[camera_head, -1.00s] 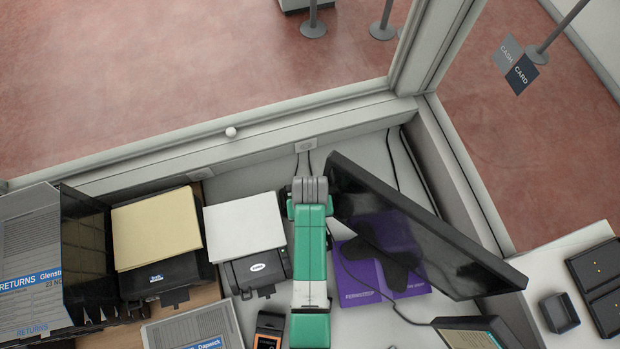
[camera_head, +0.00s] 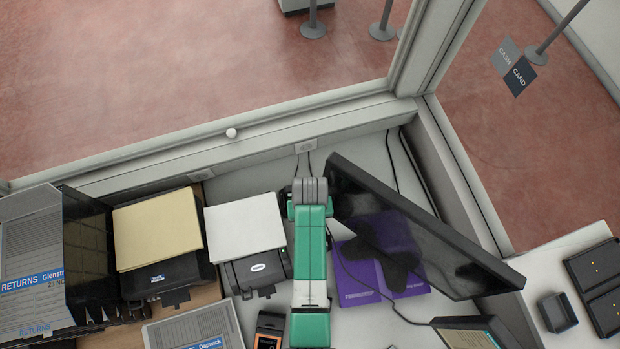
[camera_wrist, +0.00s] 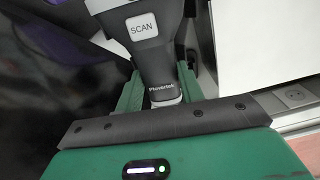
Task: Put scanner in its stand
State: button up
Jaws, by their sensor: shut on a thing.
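In the wrist view my gripper (camera_wrist: 160,92) is shut on the scanner (camera_wrist: 155,62), a dark grey device with a white SCAN label and the name Plovertek. Its narrower end lies between the green fingers. Its upper part runs out of the top of the picture. I cannot pick out the stand in either view.
An orange-and-black device (camera_head: 268,335) lies near the front. Cables cross the counter.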

jog(key=shift+f+b, duration=0.9)
jog(key=shift+f, duration=0.45)
jog(key=o, duration=1)
jog(key=shift+f, duration=0.15)
jog(key=shift+o, duration=0.8)
jog(key=r, duration=0.9)
jog(key=shift+w+p, duration=0.35)
jog(key=shift+p, duration=0.05)
